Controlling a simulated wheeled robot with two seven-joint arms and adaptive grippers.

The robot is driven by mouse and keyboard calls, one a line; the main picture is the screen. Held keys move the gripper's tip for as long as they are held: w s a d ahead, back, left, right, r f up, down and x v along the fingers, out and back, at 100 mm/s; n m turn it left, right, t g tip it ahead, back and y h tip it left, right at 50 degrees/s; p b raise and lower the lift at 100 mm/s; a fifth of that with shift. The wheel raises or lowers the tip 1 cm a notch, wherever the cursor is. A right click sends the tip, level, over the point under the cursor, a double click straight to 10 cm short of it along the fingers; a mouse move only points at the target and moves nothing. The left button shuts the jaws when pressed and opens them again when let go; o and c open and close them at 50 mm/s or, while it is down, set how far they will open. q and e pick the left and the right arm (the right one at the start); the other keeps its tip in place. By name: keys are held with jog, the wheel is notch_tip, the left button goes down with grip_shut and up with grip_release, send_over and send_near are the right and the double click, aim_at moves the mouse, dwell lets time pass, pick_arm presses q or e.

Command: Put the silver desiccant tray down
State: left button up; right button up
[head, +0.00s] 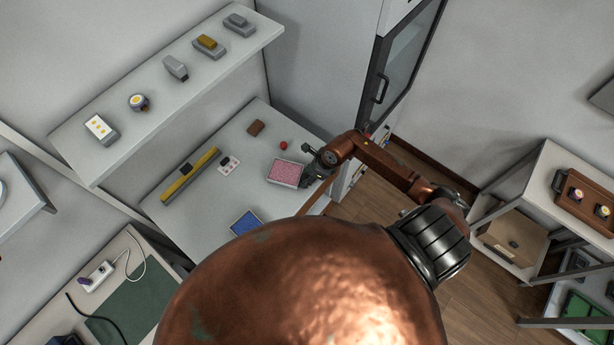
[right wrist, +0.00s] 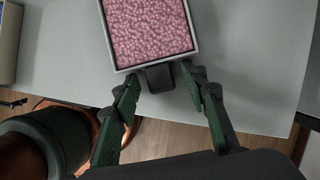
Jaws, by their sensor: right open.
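The silver desiccant tray (head: 283,184), a square shallow tray full of pink beads, appears to rest flat on the grey worktop (head: 205,205). In the right wrist view the tray's silver rim (right wrist: 157,63) faces my gripper, with a dark tab (right wrist: 160,78) sticking out from it. My right gripper (head: 308,166) is at the tray's right side. In the right wrist view its open green fingers (right wrist: 160,84) stand on either side of the tab, with gaps visible. My left gripper is not in view.
A blue tray (head: 245,222), a yellow bar (head: 190,174), a white card with dark spots (head: 229,164), a brown block (head: 256,128) and a red ball (head: 283,145) lie on the worktop. A shelf (head: 150,108) with several devices hangs above. A dark-framed cabinet door (head: 404,65) stands behind my right arm.

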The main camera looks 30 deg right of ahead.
jog(key=v, duration=1.2)
jog(key=shift+b, duration=0.35)
